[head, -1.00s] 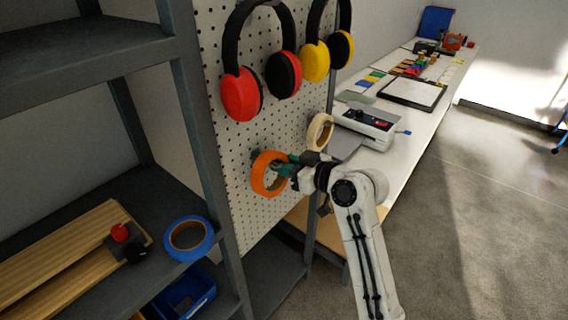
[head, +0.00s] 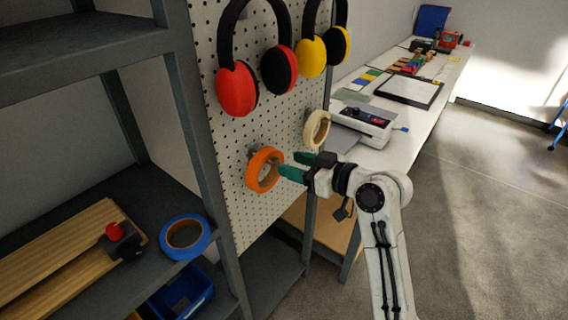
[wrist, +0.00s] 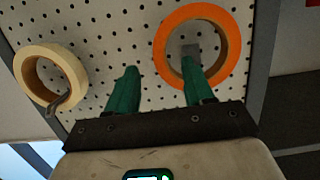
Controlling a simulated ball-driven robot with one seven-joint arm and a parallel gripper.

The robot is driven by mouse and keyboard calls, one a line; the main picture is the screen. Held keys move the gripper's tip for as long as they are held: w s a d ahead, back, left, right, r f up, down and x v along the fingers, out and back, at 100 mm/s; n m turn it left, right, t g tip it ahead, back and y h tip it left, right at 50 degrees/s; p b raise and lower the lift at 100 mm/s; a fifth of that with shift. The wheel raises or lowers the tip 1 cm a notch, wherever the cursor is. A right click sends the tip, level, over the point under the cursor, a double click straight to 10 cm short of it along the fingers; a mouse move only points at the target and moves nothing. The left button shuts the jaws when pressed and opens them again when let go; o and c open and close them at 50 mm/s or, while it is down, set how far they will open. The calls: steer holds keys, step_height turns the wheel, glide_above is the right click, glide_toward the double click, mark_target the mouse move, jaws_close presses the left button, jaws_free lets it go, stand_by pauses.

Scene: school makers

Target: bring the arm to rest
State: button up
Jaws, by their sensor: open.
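My gripper (head: 294,167) is open and empty, with its green fingers pointing left toward the pegboard in the head view. In the wrist view my gripper (wrist: 162,84) has its fingers spread apart, one of them overlapping the lower part of the orange ring in the picture. The orange tape ring (head: 253,178) hangs on the pegboard just left of the fingertips, with a small gap between in the head view. It also shows in the wrist view (wrist: 232,40), around a grey peg. My white arm reaches up from the bottom of the head view.
A cream tape ring (head: 309,128) hangs on the pegboard (head: 232,135), close to my gripper. Red and yellow earmuffs (head: 237,90) hang above. A dark shelf with a blue tape roll (head: 205,240) stands left. A long white table (head: 405,135) stands behind.

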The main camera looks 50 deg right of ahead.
steer(key=v, duration=0.6)
steer(key=shift+b, duration=0.35)
steer(key=s+a+f+g+y, duration=0.1)
steer(key=s+a+f+g, duration=0.15)
steer(key=a+f, duration=0.4)
steer(key=s+a+f+g, duration=0.1)
steer(key=a+f+g, duration=0.25)
steer(key=f, duration=0.55)
steer(key=s+a+f+g+h, duration=0.1)
steer(key=s+a+f+g, duration=0.2)
steer(key=s, duration=0.4)
steer(key=s+a+f+g, duration=0.2)
steer(key=s+f+g, duration=0.3)
steer(key=f, duration=0.3)
steer(key=shift+s+a+f+m+g+h, duration=0.2)
steer(key=shift+s+a+m+g+h, duration=0.15)
steer(key=shift+s, duration=0.5)
